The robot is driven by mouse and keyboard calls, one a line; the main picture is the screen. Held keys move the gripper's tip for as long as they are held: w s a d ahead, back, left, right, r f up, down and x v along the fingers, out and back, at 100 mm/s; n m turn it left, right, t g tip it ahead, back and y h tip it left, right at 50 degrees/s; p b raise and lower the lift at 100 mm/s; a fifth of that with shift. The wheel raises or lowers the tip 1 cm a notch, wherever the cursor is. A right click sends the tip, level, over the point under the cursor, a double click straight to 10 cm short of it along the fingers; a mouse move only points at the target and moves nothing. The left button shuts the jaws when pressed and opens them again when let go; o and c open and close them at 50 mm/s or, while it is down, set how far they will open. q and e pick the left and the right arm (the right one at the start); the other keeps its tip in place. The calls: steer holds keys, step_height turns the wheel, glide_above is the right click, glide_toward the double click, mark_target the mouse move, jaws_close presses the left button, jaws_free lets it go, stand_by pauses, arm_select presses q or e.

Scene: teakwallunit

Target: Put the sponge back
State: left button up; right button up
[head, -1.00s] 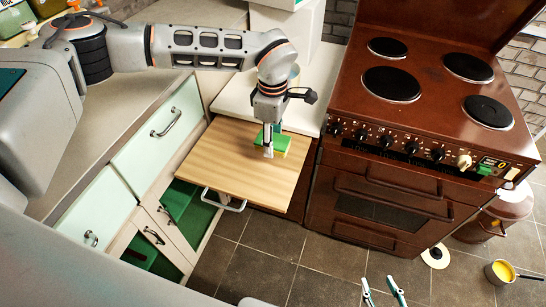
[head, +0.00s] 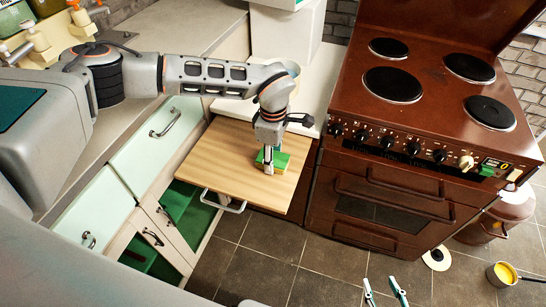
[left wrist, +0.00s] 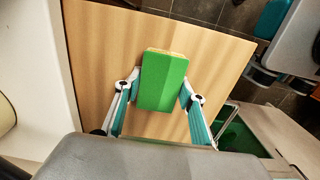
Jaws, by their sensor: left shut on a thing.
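The sponge (head: 279,160) has a green face and a yellow side. It is at the wooden pull-out board (head: 225,165), over its right part in the head view. My left gripper (head: 268,167) points down and is shut on the sponge. In the left wrist view the sponge (left wrist: 163,82) sits between the two fingers, green face toward the camera. I cannot tell whether the sponge touches the board. My right gripper (head: 384,292) shows at the bottom of the head view, its two teal fingertips apart, with nothing visible between them.
A brown stove (head: 400,160) stands right of the board. Pale green drawers (head: 158,135) and open cupboards with green insides are to the left. A pan with yellow contents (head: 503,273) and a white disc (head: 437,258) are on the tiled floor.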

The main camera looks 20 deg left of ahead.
arm_select(q)
steer(key=o, duration=1)
steer(key=shift+f, duration=0.1)
steer(key=shift+c, duration=0.2)
step_height(320, 180, up, 12)
steer(key=shift+r+p, duration=0.2)
steer(key=shift+p, duration=0.25)
